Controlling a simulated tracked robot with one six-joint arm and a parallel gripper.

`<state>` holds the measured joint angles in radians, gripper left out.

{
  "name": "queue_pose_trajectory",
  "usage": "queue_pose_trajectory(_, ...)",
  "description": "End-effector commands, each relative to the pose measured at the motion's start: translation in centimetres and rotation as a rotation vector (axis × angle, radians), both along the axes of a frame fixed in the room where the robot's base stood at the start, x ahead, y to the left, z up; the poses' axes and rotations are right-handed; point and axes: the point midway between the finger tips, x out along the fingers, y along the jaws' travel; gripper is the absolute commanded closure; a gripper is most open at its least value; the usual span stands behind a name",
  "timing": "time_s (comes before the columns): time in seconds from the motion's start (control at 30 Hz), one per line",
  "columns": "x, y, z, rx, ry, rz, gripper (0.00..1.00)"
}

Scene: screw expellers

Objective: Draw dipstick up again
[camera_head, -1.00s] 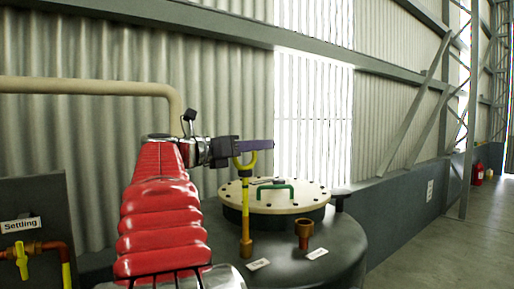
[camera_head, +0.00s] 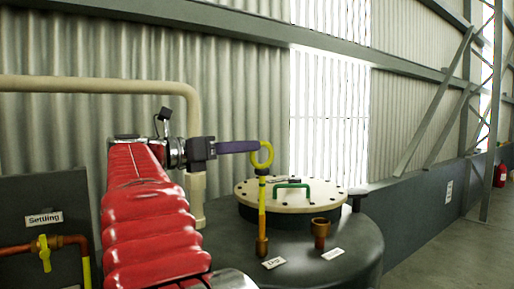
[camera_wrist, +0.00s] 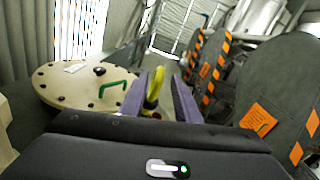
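The yellow dipstick (camera_head: 262,205) stands upright in a brown socket (camera_head: 262,247) on top of a dark tank, its ring handle (camera_head: 264,155) uppermost. My gripper (camera_head: 250,146) is level with the ring, coming from the left, its purple fingertips at the ring's left side. In the wrist view the fingers (camera_wrist: 158,90) stand apart, with the yellow ring (camera_wrist: 154,88) in the gap near the tips. The ring lies closer to the left finger, and a gap shows on its right. Whether it touches that finger is unclear.
A round bolted lid (camera_head: 300,205) with a green handle (camera_head: 293,186) is behind the dipstick. A second brown socket (camera_head: 320,232) stands to the right, with white labels in front. A beige pipe (camera_head: 100,87) runs behind my arm. A corrugated wall closes the back.

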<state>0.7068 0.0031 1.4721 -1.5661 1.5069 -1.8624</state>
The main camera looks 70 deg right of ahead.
Motion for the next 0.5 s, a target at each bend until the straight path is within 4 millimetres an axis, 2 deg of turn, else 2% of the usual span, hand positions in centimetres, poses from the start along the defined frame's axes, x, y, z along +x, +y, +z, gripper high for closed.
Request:
queue_pose_trajectory(0.23, 2.0, 2.6, 0.0, -0.001, 0.000, 0.001, 0.71)
queue_pose_trajectory(0.5, 2.4, 3.4, 0.0, -0.001, -0.001, -0.001, 0.71)
